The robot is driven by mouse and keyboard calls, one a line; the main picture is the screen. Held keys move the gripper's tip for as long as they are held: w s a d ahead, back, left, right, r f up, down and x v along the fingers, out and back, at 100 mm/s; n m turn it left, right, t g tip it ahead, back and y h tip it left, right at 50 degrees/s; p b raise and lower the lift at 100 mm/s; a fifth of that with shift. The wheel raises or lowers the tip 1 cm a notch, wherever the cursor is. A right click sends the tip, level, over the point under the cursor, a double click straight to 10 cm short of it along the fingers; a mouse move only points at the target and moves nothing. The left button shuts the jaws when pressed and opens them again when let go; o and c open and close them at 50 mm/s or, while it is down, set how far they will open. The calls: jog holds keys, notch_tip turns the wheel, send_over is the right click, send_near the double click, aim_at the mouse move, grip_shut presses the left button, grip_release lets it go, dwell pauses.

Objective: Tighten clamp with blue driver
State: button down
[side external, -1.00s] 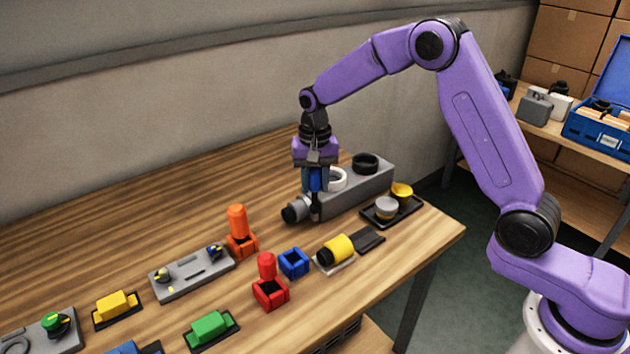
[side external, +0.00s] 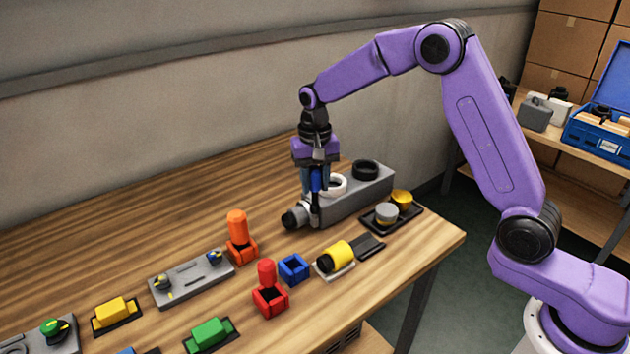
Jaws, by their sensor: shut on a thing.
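My gripper (side external: 315,188) points straight down at the left end of the grey tank block and is shut on the blue driver. The blue driver (side external: 315,180) stands upright between the fingers, with its dark lower end at the clamp area. The clamp (side external: 306,212) is a light grey band around the neck at the block's left end, beside a black round end piece. The driver's tip appears to meet the clamp, but the contact is too small to tell. The empty blue holder (side external: 294,268) sits on the table in front.
The grey tank block (side external: 362,197) carries a white ring (side external: 333,185) and a black ring (side external: 366,169). Red (side external: 270,295) and orange (side external: 241,245) drivers stand in their holders. A yellow canister (side external: 338,256) and a black tray (side external: 415,216) lie nearby. The table's back left is clear.

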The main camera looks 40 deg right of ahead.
jog(key=n, duration=0.4)
jog(key=shift+n, duration=0.4)
jog(key=n, duration=0.5)
jog(key=shift+d, duration=0.1)
jog(key=n, duration=1.4)
jog(key=shift+w+n, duration=0.1)
jog(key=shift+n, duration=0.3)
jog(key=n, duration=0.5)
jog(key=shift+n, duration=0.3)
jog(key=n, duration=0.9)
jog(key=shift+w+n, duration=0.1)
jog(key=shift+n, duration=0.3)
jog(key=shift+f, duration=0.9)
